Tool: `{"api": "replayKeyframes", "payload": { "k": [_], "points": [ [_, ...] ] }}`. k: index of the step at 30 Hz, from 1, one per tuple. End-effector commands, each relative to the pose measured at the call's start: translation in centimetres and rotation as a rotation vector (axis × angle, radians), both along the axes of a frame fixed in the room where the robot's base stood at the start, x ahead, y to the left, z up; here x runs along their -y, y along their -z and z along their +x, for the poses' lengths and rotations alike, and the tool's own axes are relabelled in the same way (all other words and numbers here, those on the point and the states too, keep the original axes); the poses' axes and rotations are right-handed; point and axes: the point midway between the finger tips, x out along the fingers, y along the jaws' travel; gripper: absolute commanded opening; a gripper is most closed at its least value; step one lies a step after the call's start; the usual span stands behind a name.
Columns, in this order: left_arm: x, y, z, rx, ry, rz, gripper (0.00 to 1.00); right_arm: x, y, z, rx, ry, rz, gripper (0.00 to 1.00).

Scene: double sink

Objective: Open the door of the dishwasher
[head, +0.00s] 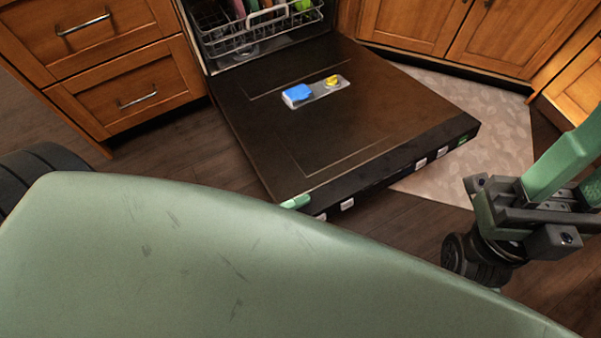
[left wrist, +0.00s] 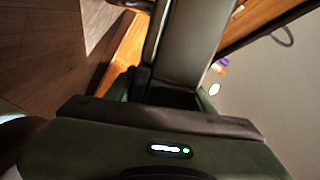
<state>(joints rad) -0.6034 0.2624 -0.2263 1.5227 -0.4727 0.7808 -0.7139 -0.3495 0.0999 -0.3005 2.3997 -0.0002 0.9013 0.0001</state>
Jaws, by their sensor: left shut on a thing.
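The dishwasher door (head: 335,115) is dark and swung down, lying about flat below the dishwasher opening in the head view. A small pale green piece, which looks like the tip of my left gripper (head: 296,202), is at the door's near left corner. The rest of this gripper is hidden behind my green body. In the left wrist view, the gripper's housing fills the bottom; the contact itself is not clear. A dark and green assembly at the right, apparently my right gripper (head: 520,215), is off the door; its jaws cannot be made out.
The dish rack (head: 255,25) holds colourful dishes inside the dishwasher. Wooden drawers (head: 95,55) stand at left and wooden cabinets (head: 450,30) at the back right. A pale patterned mat (head: 485,125) lies right of the door. Wooden floor shows at the left.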

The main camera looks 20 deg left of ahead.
Motion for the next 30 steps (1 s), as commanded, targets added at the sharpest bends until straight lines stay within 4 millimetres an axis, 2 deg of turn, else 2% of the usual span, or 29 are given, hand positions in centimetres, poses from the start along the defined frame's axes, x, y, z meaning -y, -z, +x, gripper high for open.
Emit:
{"api": "replayKeyframes", "payload": {
  "k": [14,15,16,26,30],
  "points": [
    [0.0,0.4,-0.2,-0.013,-0.003,-0.008,0.0,0.0,0.1,0.0,-0.001,0.0,0.0,0.41],
    [0.0,0.4,-0.2,-0.012,-0.003,-0.007,0.64,0.0,0.1,0.0,-0.002,0.0,-0.001,0.41],
    [0.0,0.3,-0.2,-0.012,-0.002,-0.007,0.72,0.0,0.1,0.0,-0.002,0.0,-0.001,0.41],
    [-0.1,0.2,-0.2,-0.006,-0.001,-0.003,0.72,0.0,0.1,0.0,-0.002,0.0,-0.001,0.41],
    [-0.9,0.1,-1.3,-0.007,-0.002,-0.002,0.72,0.0,-0.4,0.0,-0.002,0.0,-0.001,0.41]
  ]
}}
